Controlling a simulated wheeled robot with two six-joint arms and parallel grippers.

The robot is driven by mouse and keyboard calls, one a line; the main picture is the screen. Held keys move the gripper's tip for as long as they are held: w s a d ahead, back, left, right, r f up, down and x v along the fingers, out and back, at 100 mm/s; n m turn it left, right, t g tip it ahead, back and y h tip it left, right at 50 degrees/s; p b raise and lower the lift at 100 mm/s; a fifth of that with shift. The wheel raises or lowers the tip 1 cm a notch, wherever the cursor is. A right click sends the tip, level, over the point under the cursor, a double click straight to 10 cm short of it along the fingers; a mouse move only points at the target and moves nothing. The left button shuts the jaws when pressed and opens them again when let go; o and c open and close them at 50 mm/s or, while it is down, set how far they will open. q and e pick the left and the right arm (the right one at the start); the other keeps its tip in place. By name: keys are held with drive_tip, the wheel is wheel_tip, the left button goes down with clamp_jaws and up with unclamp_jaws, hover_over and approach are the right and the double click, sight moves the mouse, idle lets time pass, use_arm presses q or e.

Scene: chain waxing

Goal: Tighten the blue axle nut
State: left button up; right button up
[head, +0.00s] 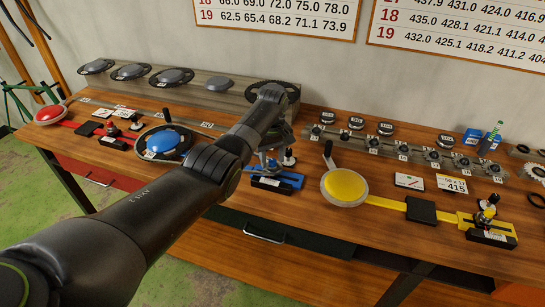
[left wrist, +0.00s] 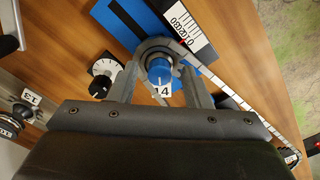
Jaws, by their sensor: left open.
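In the left wrist view a small blue nut (left wrist: 159,73) with a white 14 label sits on a round grey piece at the blue fixture (left wrist: 128,18). My left gripper (left wrist: 158,85) is open, with one finger on each side of the nut. I cannot tell whether either finger touches it. In the head view the left gripper (head: 271,150) points down over the blue fixture (head: 285,177), and the arm and gripper hide the nut. My right gripper is not in view.
A black-and-white dial (left wrist: 102,74) stands beside the nut. A blue disc (head: 163,143) with a crank is left of my arm, a red disc (head: 50,114) farther left, a yellow disc (head: 345,186) to the right. A grey rail (head: 400,148) with several numbered parts runs behind.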

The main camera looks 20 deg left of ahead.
use_arm(q)
clamp_jaws()
drive_tip(key=m, duration=0.2)
drive_tip(key=shift+r+m+p, duration=0.1)
drive_tip(key=shift+m+p, duration=0.3)
drive_tip(key=m, duration=0.2)
drive_tip(key=shift+m, duration=0.4)
drive_tip(key=m, duration=0.3)
drive_tip(key=shift+p, duration=0.4)
drive_tip(key=shift+m, duration=2.1)
